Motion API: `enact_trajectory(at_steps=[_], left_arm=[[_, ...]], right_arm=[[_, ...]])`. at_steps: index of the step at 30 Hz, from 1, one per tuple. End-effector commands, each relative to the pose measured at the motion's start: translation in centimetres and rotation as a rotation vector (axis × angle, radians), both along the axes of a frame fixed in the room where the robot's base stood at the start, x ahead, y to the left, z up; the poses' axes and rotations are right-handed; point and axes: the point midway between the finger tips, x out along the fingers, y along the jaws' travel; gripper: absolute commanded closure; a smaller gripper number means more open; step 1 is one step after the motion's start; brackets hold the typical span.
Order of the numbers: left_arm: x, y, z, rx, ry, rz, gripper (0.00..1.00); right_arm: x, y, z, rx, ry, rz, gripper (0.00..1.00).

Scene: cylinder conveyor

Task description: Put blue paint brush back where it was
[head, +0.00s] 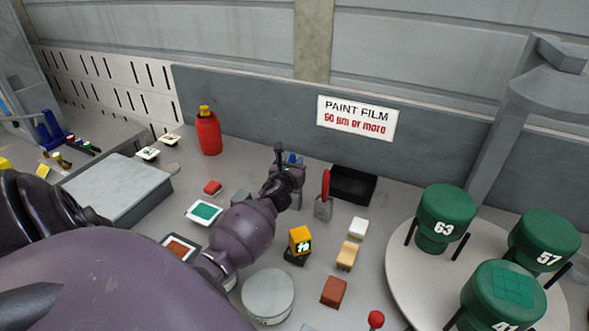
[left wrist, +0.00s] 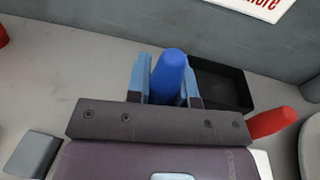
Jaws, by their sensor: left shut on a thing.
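The blue paint brush (head: 292,158) is between the fingers of my left gripper (head: 290,166) near the back of the table. Its blue handle (left wrist: 168,74) shows in the left wrist view, gripped between two light blue fingers. A grey lower end shows below the gripper in the head view; I cannot tell whether it touches the table. A red brush (head: 325,188) stands upright just to the right, and its red handle (left wrist: 272,122) also shows in the left wrist view. My right gripper is not in view.
A black open tray (head: 353,184) lies behind the red brush against the back panel. A red bottle (head: 208,133) stands at the back left. A yellow box with a display (head: 299,240), small blocks and a white round disc (head: 268,296) are nearer. Green cylinders (head: 445,215) stand on a round platform at right.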

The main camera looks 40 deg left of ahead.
Motion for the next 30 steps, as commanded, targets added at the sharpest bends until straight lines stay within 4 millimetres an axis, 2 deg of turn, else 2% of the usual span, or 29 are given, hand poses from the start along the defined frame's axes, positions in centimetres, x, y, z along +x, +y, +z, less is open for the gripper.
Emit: enact_trajectory(at_steps=[6,20,21,24,26,30], left_arm=[[0.0,-0.1,-2.0,-0.003,0.001,0.001,1.00],[0.0,-0.1,-2.5,0.000,0.001,-0.001,1.00],[0.0,-0.1,-2.5,0.000,0.001,-0.001,0.77],[0.0,-0.1,-2.5,-0.001,0.002,-0.001,0.61],[0.0,-0.1,-2.4,-0.001,0.002,-0.001,0.53],[0.0,-0.1,-2.4,0.000,0.001,-0.001,0.53]], right_arm=[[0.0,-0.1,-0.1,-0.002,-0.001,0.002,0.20],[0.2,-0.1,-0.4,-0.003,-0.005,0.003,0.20],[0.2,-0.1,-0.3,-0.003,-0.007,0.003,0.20],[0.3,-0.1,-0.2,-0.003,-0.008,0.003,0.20],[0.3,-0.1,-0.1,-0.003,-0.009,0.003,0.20],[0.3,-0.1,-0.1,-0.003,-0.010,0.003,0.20]])
